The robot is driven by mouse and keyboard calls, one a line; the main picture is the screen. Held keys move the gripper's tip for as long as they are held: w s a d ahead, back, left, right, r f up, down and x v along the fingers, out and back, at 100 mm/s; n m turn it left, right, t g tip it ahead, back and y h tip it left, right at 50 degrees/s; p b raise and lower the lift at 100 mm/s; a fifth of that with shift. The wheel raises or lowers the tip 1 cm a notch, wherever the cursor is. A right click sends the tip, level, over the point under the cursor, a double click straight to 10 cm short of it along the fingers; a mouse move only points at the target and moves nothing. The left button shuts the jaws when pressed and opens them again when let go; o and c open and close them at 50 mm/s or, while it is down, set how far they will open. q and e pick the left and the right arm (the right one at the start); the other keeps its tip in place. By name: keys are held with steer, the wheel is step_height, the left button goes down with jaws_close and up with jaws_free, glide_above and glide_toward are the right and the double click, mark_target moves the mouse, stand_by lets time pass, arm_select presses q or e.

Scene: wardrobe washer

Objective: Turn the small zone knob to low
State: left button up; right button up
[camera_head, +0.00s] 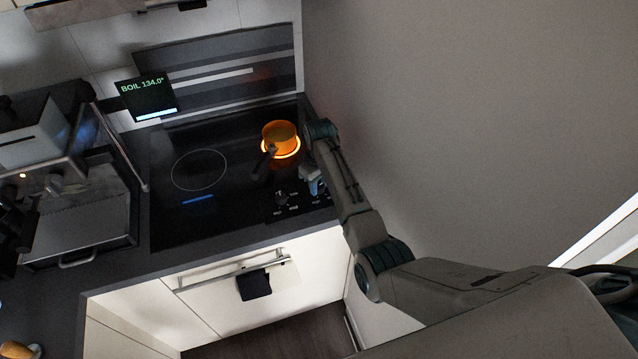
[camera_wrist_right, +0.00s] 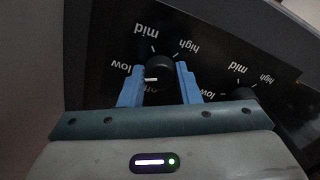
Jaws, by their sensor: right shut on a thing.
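My right gripper (camera_head: 314,186) reaches down at the right end of the dark cooktop (camera_head: 228,205), by the control knobs. In the right wrist view its two blue fingers (camera_wrist_right: 160,88) stand on either side of a black round knob (camera_wrist_right: 159,68) and are shut on it. The knob's white mark points left and slightly down, below the "low" label (camera_wrist_right: 121,67). "mid" and "high" are printed above it. A second black knob (camera_wrist_right: 241,93) with the same labels sits to the right. In the head view another knob (camera_head: 281,198) shows left of the gripper. My left gripper is out of view.
An orange pot (camera_head: 281,135) with a dark handle stands on a glowing ring at the back right. A display (camera_head: 147,97) reads "BOIL 134.0°". The left ring (camera_head: 199,170) is empty. A grey wall (camera_head: 450,110) lies right of my arm. A dark cloth (camera_head: 254,284) hangs on the front rail.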

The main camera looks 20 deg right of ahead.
mark_target(319, 185)
steer(key=shift+w+r+m, duration=0.1)
steer(key=shift+m, duration=0.5)
steer(key=o, duration=1)
steer(key=shift+c, duration=0.2)
step_height(319, 185, up, 11)
steer(key=b, duration=0.2)
steer(key=shift+b, duration=0.35)
steer(key=shift+f, duration=0.2)
